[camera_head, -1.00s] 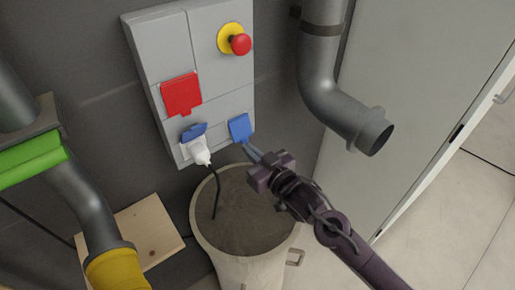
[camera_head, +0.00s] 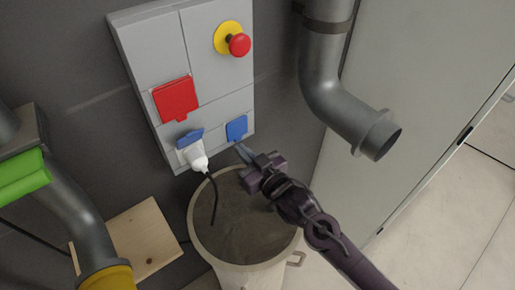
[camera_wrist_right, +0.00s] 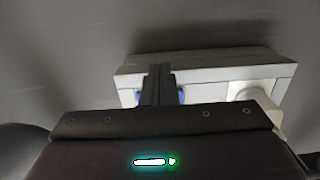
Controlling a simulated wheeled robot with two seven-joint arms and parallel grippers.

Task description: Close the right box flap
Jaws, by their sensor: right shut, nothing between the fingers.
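The grey wall box (camera_head: 210,62) carries a right blue flap (camera_head: 237,128) low on its right side. In the head view this flap lies flat-looking against the box front. My right gripper (camera_head: 241,149) is shut and empty, its fingertips just below the flap; I cannot tell whether they touch it. In the right wrist view the shut fingers (camera_wrist_right: 158,85) stand in front of the box (camera_wrist_right: 210,72), with bits of blue on both sides of them. The left blue flap (camera_head: 189,138) is raised above a white plug (camera_head: 196,157). My left gripper is not in view.
A red flap (camera_head: 175,98) and a red button (camera_head: 239,44) are on the box. A bin (camera_head: 262,268) stands below, with the plug's cable hanging into it. A grey pipe (camera_head: 325,80) is at right; another pipe (camera_head: 75,215) is at left.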

